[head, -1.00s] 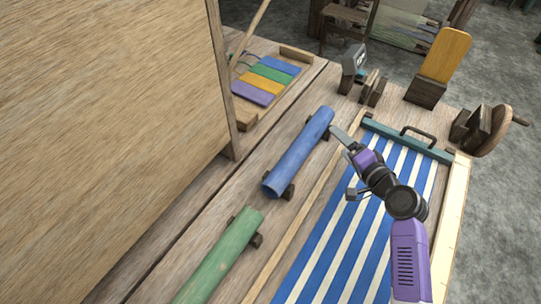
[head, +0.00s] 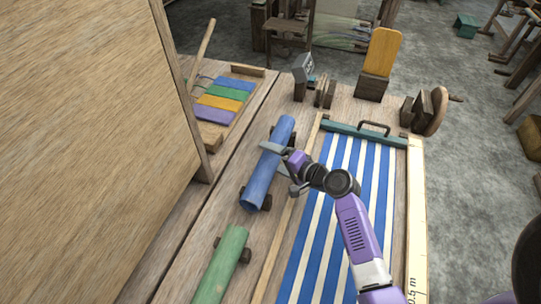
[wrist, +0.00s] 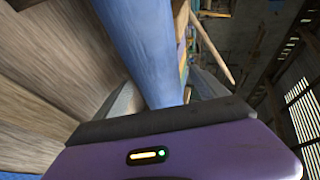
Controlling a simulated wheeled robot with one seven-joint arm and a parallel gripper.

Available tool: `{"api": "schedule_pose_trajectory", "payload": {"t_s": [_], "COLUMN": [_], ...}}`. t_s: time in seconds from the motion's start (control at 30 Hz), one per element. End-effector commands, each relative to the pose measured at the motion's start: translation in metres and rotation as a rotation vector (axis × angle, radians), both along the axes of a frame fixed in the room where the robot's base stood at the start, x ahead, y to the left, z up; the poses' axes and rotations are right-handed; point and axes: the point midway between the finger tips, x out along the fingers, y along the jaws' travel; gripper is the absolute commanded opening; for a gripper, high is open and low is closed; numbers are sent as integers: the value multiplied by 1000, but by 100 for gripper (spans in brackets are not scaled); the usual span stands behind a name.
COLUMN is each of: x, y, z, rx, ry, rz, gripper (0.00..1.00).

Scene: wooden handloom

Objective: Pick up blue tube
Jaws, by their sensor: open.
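The blue tube (head: 264,178) lies lengthwise on dark cradles on the wooden table in the head view. In the wrist view the blue tube (wrist: 143,45) runs down the middle to the gripper's palm, between the grey fingers. My gripper (head: 277,160) reaches in from the right at the tube's middle, one finger over its far part and one nearer on its right side. The jaws are open around the tube. I cannot tell whether either finger touches it.
A green tube (head: 222,264) lies nearer on the table. The blue-and-white striped cloth (head: 338,205) is under my arm to the right. A large wooden panel (head: 85,130) stands at left. A wooden strip runs beside the tube.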

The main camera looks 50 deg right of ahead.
Motion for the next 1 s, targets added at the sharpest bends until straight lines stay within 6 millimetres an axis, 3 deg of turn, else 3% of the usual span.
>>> {"api": "schedule_pose_trajectory", "payload": {"t_s": [0.13,0.4,0.8,0.83,1.0], "x": [13,15,15,15,15], "y": [0,0,0,0,-1], "z": [-6,-7,-7,-7,-6], "rx": [0,-1,-1,-1,-1], "ry": [1,1,1,1,0], "rz": [1,0,0,0,0], "gripper": [82,82,4,0,0]}}
